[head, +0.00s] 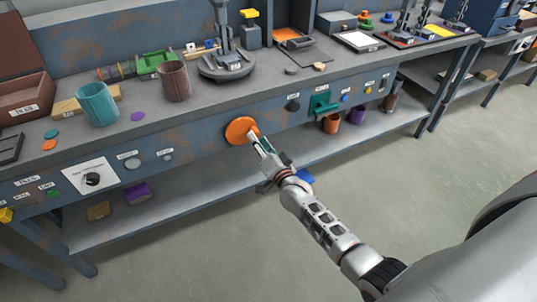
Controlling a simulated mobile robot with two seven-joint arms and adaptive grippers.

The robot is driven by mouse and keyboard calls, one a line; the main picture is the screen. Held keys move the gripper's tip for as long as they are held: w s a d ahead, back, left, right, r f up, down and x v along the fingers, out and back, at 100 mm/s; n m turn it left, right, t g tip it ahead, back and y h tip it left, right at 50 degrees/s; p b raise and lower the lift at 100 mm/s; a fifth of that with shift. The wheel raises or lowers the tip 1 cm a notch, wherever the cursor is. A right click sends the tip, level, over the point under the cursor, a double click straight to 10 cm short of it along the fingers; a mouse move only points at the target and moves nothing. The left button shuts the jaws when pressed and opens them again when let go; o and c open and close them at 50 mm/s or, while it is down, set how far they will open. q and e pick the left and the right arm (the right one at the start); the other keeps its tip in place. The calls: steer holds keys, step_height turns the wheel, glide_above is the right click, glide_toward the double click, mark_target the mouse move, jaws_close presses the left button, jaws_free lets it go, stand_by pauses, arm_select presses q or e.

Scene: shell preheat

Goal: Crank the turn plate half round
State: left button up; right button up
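A dark round plate (226,71) with an upright post sits on the bench top; I take it for the turn plate. An orange disc (238,131) is mounted on the bench's front panel below it, possibly its crank wheel. My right gripper (254,139) reaches up to the right part of the disc, with its fingertips at or just in front of the face. Whether the fingers touch or hold anything there is too small to tell, and a crank knob would be hidden by them. My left gripper is not in view.
A brown cup (174,82) and a teal cup (98,104) stand left of the plate. A white dial panel (91,176) and a green handle (322,104) are on the bench front. A lower shelf (180,200) runs beneath. The floor in front is clear.

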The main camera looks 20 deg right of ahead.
steer(key=s, duration=0.9)
steer(key=shift+s+d, duration=0.2)
arm_select(q)
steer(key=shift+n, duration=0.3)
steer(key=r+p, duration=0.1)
steer(key=p, duration=0.1)
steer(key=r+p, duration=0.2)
steer(key=p, duration=0.1)
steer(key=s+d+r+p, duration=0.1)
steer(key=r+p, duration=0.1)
steer(key=p, duration=0.1)
arm_select(e)
steer(key=s+a+f+n+g, duration=0.1)
steer(key=s+n, duration=0.3)
steer(key=s, duration=0.6)
steer(key=s+a+f+n+g+y, duration=0.1)
steer(key=s+a+n+g, duration=0.2)
steer(key=s, duration=0.8)
steer(key=s+a+f+n+g+y, duration=0.1)
steer(key=s+a+f+n+g, duration=0.1)
steer(key=s+n, duration=0.4)
steer(key=s+g, duration=0.1)
steer(key=s, duration=0.3)
steer(key=shift+s+a, duration=0.4)
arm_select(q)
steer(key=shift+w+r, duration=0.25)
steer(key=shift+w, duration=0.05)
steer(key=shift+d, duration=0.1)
